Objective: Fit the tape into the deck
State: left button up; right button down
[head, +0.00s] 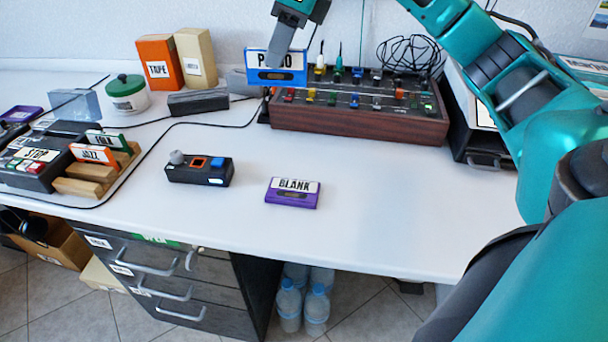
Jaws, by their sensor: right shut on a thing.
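My right gripper (281,56) is shut on a blue tape (260,75). It holds the tape upright at the back of the desk, in front of the wooden-sided box's left end. The tape's white label starts with P and ends with O; a finger hides its middle. A dark deck (38,176) with coloured buttons and a STOP label stands at the far left. I cannot see its slot clearly. A purple BLANK tape (292,193) lies flat at the desk's middle. My left gripper is out of view.
A wooden rack (85,187) holds the FOLK (107,140) and JAZZ (93,154) tapes beside the deck. A small dark box with a knob (200,171) stands mid-desk. A cable (150,142) crosses the desk. The wooden-sided box (355,125) stands behind. The front right desk is clear.

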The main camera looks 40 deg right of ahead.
jog(key=shift+s+d+m, duration=0.25)
jog(key=shift+d+m, duration=0.05)
jog(key=shift+d, duration=0.35)
jog(key=b, duration=0.3)
send_over(292, 171)
notch_tip(292, 171, down, 10)
notch_tip(292, 171, down, 10)
jog(key=b, duration=0.3)
jog(key=shift+s, duration=0.1)
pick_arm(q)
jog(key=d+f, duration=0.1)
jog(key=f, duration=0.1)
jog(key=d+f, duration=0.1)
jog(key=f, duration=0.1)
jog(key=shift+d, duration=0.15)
